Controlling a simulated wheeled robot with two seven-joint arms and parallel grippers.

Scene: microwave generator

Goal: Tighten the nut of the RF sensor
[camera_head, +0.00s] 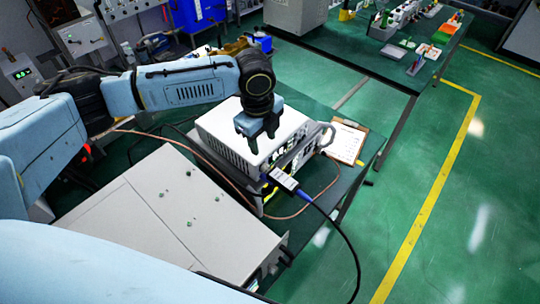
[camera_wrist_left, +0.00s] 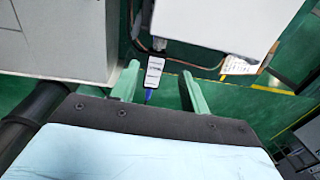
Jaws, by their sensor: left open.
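The RF sensor (camera_head: 284,180) is a small pale box with a dark label and a blue end. It sits at the front of the white generator unit (camera_head: 222,128), with a black cable running down from it. Its nut is too small to make out. My left gripper (camera_head: 262,142) is open and empty, above the generator's top and behind the sensor in the head view. In the left wrist view the sensor (camera_wrist_left: 154,72) appears between the two green fingers, farther off and not touched. My right gripper is not in view.
A large grey cabinet (camera_head: 165,215) stands left of the generator. A copper-coloured cable (camera_head: 318,200) loops around the front. A clipboard with paper (camera_head: 346,143) lies to the right on the green table. Open floor lies to the right, and another workbench stands behind.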

